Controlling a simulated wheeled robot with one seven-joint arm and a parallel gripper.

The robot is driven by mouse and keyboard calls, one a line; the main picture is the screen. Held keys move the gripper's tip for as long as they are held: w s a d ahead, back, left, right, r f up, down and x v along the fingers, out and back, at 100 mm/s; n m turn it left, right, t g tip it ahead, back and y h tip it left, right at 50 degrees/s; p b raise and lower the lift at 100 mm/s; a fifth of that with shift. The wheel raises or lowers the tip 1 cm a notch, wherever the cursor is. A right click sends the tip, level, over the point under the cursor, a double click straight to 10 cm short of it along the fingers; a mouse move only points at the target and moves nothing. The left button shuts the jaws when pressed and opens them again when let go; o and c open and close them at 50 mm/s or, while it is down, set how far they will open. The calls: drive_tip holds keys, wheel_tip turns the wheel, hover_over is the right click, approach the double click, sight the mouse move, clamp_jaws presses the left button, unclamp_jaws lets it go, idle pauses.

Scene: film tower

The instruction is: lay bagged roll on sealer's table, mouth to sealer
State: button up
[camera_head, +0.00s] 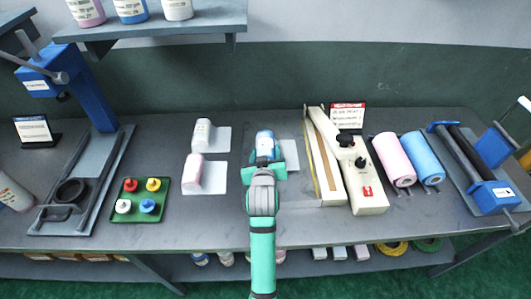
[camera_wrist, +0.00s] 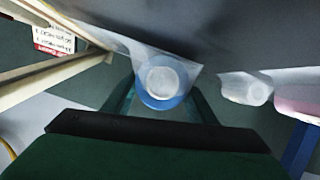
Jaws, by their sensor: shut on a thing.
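The bagged roll (camera_head: 265,142) is blue with a whitish end, and pale bag film (camera_head: 291,153) shows on its right, toward the sealer. My gripper (camera_head: 266,168) is shut on the roll, over the bench just left of the sealer. In the wrist view the roll (camera_wrist: 163,80) shows end-on between the fingers, with clear film around it. The cream sealer (camera_head: 368,185) has a long arm and a pale bar (camera_head: 322,165) along its left side. The gap between roll and the surface below is hard to judge. My gripper hides the roll's near part.
Two other bagged rolls, white (camera_head: 202,134) and pink (camera_head: 193,168), lie left of my gripper. A green tray (camera_head: 131,217) of coloured pieces and a blue press (camera_head: 88,90) stand farther left. Pink (camera_head: 393,158) and blue (camera_head: 422,157) film rolls lie right of the sealer. A shelf (camera_head: 160,28) overhangs the back.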

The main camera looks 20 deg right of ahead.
drive_tip(key=shift+w+f, duration=0.1)
drive_tip(key=shift+f, duration=0.25)
drive_tip(key=o, duration=1.4)
drive_tip(key=shift+w, duration=0.1)
drive_tip(key=shift+c, duration=0.2)
drive_tip(key=shift+d+f, duration=0.1)
drive_tip(key=shift+d, duration=0.05)
drive_tip(key=shift+s+a, duration=0.35)
drive_tip(key=shift+s, duration=0.1)
drive_tip(key=v, duration=1)
drive_tip(key=shift+s+d, duration=0.1)
drive_tip(key=shift+d, duration=0.15)
